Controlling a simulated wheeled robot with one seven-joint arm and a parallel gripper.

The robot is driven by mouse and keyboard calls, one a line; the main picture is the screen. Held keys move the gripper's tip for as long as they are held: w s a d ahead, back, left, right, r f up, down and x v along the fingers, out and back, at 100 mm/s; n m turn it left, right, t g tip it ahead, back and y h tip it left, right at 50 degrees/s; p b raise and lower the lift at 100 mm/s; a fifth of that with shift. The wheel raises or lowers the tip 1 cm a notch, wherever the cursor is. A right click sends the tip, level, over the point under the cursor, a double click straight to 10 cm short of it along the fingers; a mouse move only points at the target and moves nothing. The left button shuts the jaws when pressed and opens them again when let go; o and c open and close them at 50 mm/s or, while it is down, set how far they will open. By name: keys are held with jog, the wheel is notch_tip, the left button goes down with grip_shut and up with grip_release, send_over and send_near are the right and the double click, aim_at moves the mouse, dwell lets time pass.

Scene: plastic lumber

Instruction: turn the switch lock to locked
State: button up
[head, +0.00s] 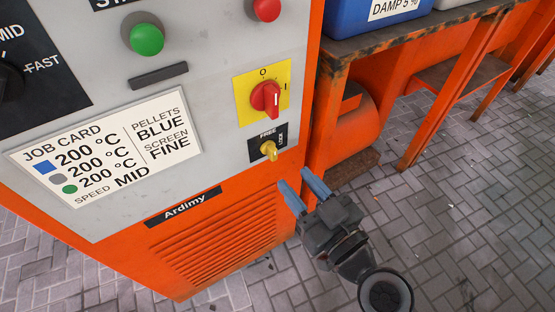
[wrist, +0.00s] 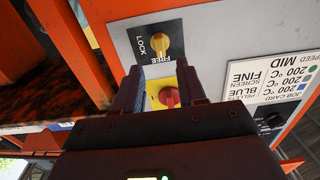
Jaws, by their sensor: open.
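The switch lock is a small yellow knob (head: 268,150) on a black plate (head: 281,138) marked FREE at the top and LOCK at the right. In the wrist view the picture is upside down, and the yellow knob (wrist: 161,37) looks elongated along the line toward FREE, with LOCK to its left. My gripper (head: 296,179) is open and empty, its blue-padded fingers apart, just below and right of the knob in the head view. In the wrist view the fingertips (wrist: 160,75) lie below the knob in the picture; no contact with it is visible.
Just above the lock is a red rotary switch (head: 266,97) on a yellow plate. A green button (head: 146,39) and a job card (head: 105,150) are on the same grey panel. An orange bench (head: 420,35) stands right of the cabinet. Open paved floor (head: 465,215) lies at the right.

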aim_at(275, 155)
jog(key=shift+p+x, duration=0.9)
jog(key=shift+x, duration=3)
jog(key=shift+c, duration=0.4)
jog(key=shift+r, duration=0.1)
grip_shut()
